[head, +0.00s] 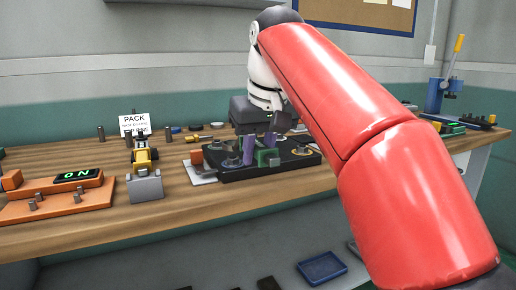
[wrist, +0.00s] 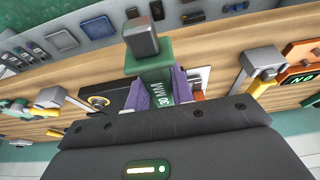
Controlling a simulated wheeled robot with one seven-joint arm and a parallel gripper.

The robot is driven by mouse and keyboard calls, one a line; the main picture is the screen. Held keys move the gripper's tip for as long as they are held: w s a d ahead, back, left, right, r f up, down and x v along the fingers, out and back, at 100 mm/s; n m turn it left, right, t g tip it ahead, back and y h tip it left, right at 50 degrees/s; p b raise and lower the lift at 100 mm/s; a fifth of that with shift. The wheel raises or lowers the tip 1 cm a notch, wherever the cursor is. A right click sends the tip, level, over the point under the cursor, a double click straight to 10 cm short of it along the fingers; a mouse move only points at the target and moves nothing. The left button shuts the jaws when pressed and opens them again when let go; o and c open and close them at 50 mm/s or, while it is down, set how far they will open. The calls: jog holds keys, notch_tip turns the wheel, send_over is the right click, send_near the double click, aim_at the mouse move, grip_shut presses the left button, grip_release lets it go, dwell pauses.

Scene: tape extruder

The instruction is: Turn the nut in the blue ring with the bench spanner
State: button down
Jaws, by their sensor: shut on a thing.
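My gripper (head: 235,157) points down over a black plate (head: 215,172) on the bench. Its two purple fingers also show in the wrist view (wrist: 160,92). They are shut on a green piece marked 30 MM (wrist: 152,66), which has a grey block (wrist: 140,38) at its far end. I cannot tell for certain whether this green piece is the bench spanner's handle. A round fitting with a yellow ring (wrist: 97,102) lies left of the fingers in the wrist view. I cannot make out the blue ring or its nut clearly; the fingers and held piece hide part of the plate.
An orange stand with an ON display (head: 76,175) and a grey-and-yellow device (head: 145,188) stand to the left. A PACK sign (head: 134,124) stands behind. A blue lever press (head: 437,96) is at the far right. A blue tray (head: 322,268) lies below the bench.

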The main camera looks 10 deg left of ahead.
jog(key=shift+f+b, duration=1.4)
jog(key=shift+f, duration=0.45)
jog(key=shift+w+d+r+p, duration=0.15)
jog(key=shift+w+d+p, duration=0.05)
jog(key=shift+d+p, duration=0.15)
jog(key=shift+w+d+n+p, duration=0.55)
jog(key=shift+d+n, duration=0.15)
jog(key=shift+n, duration=0.3)
jog(key=shift+w+d+n+g+y+p, duration=0.4)
jog(key=shift+w+d+n+y+p, duration=0.1)
jog(key=shift+w+d+n+p, duration=0.5)
jog(key=shift+a, duration=0.15)
